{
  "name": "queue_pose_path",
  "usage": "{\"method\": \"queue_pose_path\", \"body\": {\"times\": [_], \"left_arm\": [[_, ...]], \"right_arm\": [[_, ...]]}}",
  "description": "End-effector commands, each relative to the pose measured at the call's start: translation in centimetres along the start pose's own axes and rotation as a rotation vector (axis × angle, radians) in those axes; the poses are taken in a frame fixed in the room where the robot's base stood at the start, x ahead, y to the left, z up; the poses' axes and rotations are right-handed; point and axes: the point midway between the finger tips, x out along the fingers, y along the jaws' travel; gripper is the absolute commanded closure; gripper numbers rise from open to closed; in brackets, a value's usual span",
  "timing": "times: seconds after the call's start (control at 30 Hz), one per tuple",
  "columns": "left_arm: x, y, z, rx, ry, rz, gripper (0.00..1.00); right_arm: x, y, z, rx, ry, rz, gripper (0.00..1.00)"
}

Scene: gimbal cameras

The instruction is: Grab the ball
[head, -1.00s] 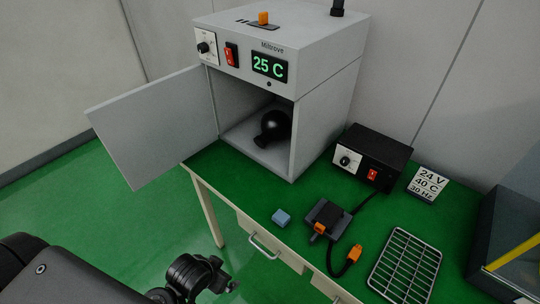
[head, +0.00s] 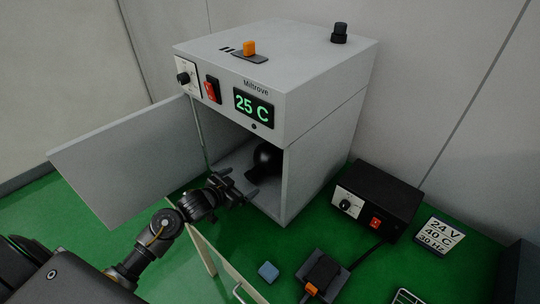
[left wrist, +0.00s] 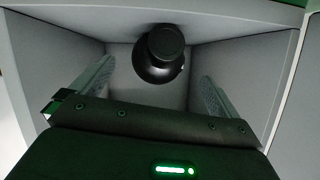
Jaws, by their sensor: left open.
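The black ball (head: 266,158) sits on the floor of the open grey oven chamber (head: 237,166). A short round neck on it faces the opening. In the left wrist view the ball (left wrist: 158,66) shows beyond and between my two fingers, with its neck facing the camera. My left gripper (head: 250,192) is open and empty at the chamber's mouth, in front of the ball and apart from it. In the left wrist view the left gripper (left wrist: 157,86) has one finger on each side. My right gripper is in neither view.
The oven door (head: 125,160) stands open to the left, close beside my left arm. A black power box (head: 376,202), a blue block (head: 268,271), a grey device with an orange part (head: 322,274) and a sign (head: 439,235) are on the green table.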

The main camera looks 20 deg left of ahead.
Motion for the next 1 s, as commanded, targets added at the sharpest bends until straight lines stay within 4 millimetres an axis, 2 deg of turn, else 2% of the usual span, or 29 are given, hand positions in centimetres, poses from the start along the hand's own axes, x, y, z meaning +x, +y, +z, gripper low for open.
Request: {"method": "queue_pose_path", "body": {"times": [0.1, 0.23, 0.33, 0.43, 0.6, 0.8, 1.0], "left_arm": [[0.0, -0.1, -0.1, 0.000, 0.004, 0.001, 0.00], [0.3, -0.2, -0.1, -0.002, 0.004, -0.001, 0.00], [1.5, -0.3, -0.1, -0.005, 0.003, -0.003, 0.00], [3.1, -0.3, -0.1, -0.005, 0.004, -0.003, 0.00], [5.2, -0.3, -0.1, -0.004, 0.004, -0.002, 0.00], [5.7, -0.2, -0.1, -0.001, 0.003, 0.000, 0.00], [7.8, -0.3, -0.7, -0.003, 0.003, 0.001, 0.00]], "right_arm": [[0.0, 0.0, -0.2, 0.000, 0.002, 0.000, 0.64], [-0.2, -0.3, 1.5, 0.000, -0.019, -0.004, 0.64], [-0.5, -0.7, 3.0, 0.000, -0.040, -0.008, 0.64], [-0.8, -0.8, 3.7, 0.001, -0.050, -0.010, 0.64], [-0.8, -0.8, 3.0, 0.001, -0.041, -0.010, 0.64], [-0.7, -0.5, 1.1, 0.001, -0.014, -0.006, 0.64], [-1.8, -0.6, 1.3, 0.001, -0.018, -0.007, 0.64]]}}
